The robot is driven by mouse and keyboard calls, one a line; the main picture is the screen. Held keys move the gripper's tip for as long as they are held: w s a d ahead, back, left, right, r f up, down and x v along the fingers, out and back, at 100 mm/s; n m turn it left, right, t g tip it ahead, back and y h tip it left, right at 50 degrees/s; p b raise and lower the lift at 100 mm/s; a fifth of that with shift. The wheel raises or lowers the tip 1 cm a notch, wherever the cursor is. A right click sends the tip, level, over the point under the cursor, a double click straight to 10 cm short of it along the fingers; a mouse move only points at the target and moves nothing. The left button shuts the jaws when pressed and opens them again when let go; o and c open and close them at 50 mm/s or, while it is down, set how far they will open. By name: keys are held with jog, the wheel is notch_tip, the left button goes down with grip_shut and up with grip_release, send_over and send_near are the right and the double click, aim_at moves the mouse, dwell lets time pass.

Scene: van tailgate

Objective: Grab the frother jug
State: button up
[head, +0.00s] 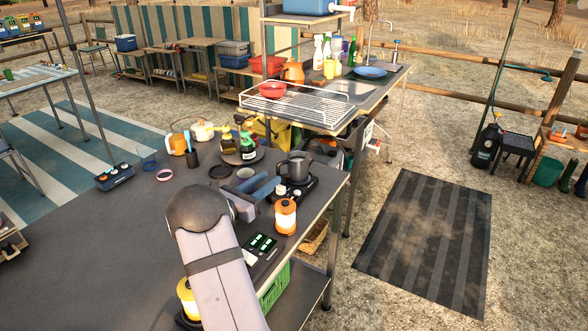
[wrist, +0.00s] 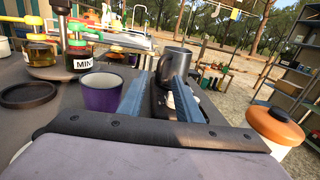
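The frother jug looks like the grey metal jug (head: 294,167) standing upright on a small black burner (head: 292,187) near the table's right edge. My gripper (head: 268,186) is just left of and in front of the jug, low over the table. Its two blue fingers (wrist: 160,90) are apart with nothing held between them. The jug is beyond the fingertips; whether a fingertip touches it I cannot tell.
A purple cup (wrist: 102,93) stands close beside my left finger. A round tray (head: 242,157) with syrup bottles is behind it. An orange-topped lantern (head: 285,215) stands right of my gripper, near the table edge. A black ring or lid (wrist: 28,95) lies at left.

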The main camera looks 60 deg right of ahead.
jog(key=shift+d, duration=1.65)
grip_shut()
jog(key=shift+r, duration=0.25)
notch_tip(320, 180, up, 9)
jog(key=shift+r, duration=0.15)
